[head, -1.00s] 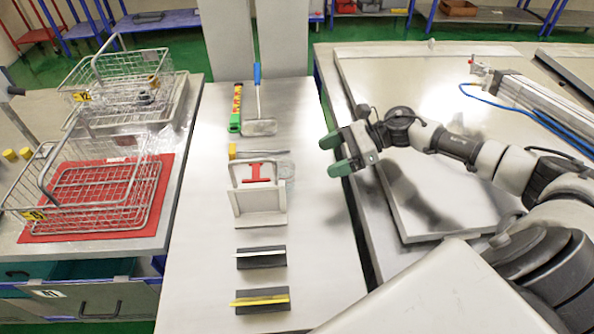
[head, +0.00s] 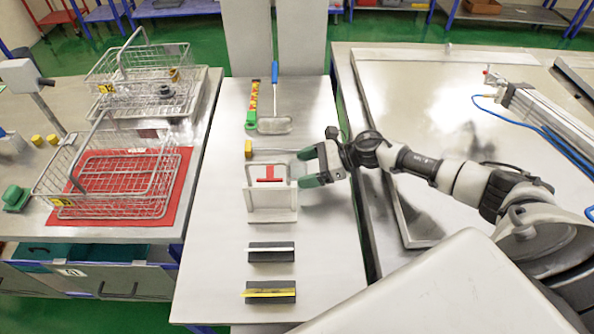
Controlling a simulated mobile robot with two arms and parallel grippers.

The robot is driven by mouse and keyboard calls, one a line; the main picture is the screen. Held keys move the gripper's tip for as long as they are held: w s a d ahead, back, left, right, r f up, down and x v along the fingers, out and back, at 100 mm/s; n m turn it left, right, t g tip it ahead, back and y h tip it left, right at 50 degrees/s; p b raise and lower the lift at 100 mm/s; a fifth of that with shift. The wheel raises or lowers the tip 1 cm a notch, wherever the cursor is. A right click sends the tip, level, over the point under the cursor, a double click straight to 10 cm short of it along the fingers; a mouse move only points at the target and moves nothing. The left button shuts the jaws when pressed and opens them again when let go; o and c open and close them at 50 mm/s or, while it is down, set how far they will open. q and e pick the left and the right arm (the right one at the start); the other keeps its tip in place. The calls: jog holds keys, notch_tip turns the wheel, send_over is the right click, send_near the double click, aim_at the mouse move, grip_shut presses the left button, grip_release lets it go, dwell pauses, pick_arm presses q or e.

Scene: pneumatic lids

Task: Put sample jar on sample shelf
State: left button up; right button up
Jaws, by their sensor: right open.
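My right gripper (head: 308,167) is open, its two green fingers pointing left, one farther from me than the other. It is at the right edge of a small pale stand with a red T-shaped piece (head: 268,205) on the middle bench. The picture does not settle whether this stand is the sample shelf. I cannot make out a sample jar with certainty. Small dark round items (head: 166,91) lie in the back wire basket (head: 105,70). My left gripper is not in view.
The middle bench (head: 215,235) also holds a blue-handled tool (head: 275,85), a colourful strip with a green end (head: 252,105), and two dark blocks (head: 271,252) in front. A front wire basket (head: 60,180) sits on a red mat (head: 185,175). A metal bench with a cylinder (head: 545,115) is at right.

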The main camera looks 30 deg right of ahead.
jog(key=shift+w+a+f, duration=0.15)
jog(key=shift+w+a, duration=0.05)
jog(key=shift+a, duration=0.2)
jog(key=shift+c, duration=0.2)
jog(key=c, duration=1)
jog(key=shift+d+r+p, duration=0.1)
jog(key=shift+r+p, duration=0.25)
jog(key=shift+r, duration=0.2)
jog(key=shift+c, duration=0.2)
notch_tip(320, 180, up, 11)
jog(key=p, duration=0.6)
jog(key=s+d+b, duration=0.4)
jog(key=d, duration=0.4)
jog(key=s+d+b, duration=0.4)
jog(key=d, duration=0.4)
jog(key=shift+b, duration=0.3)
